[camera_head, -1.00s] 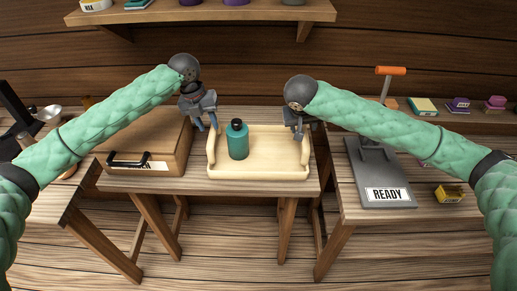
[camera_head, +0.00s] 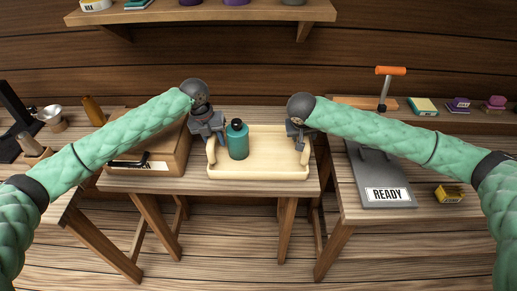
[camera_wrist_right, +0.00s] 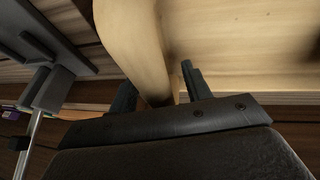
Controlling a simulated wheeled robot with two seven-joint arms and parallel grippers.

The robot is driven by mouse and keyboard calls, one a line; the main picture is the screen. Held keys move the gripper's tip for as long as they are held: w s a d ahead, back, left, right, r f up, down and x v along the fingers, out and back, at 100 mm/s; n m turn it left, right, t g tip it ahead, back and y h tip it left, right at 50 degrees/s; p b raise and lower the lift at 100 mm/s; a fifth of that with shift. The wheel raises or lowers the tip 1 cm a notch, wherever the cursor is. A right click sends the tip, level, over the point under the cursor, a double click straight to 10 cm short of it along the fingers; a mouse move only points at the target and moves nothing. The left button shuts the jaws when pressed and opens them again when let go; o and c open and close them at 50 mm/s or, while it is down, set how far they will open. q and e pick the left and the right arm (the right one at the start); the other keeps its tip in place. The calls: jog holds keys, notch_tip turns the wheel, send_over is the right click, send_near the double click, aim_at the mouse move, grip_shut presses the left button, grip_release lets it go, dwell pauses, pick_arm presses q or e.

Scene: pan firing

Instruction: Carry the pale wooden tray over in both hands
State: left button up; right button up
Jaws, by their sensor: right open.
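The pale wooden tray (camera_head: 258,174) sits on the middle table, with raised side walls at left and right. A teal bottle (camera_head: 237,140) with a dark cap stands upright in its left part. My left gripper (camera_head: 212,141) is at the tray's left wall, fingers down and apart; whether it touches the wall is unclear. My right gripper (camera_head: 298,144) is at the right wall. In the right wrist view its open fingers (camera_wrist_right: 157,90) stand on either side of the tray's curved wall (camera_wrist_right: 135,45).
A shelf (camera_head: 200,14) hangs behind. Gaps separate the tables.

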aim_at(214, 133)
pick_arm(q)
jog(key=c, duration=0.7)
pick_arm(e)
jog(key=c, duration=0.7)
pick_arm(q)
grip_shut()
pick_arm(e)
grip_shut()
pick_arm(q)
jog(key=shift+w+r, duration=0.1)
jog(key=shift+r, duration=0.15)
pick_arm(e)
jog(key=shift+r, duration=0.2)
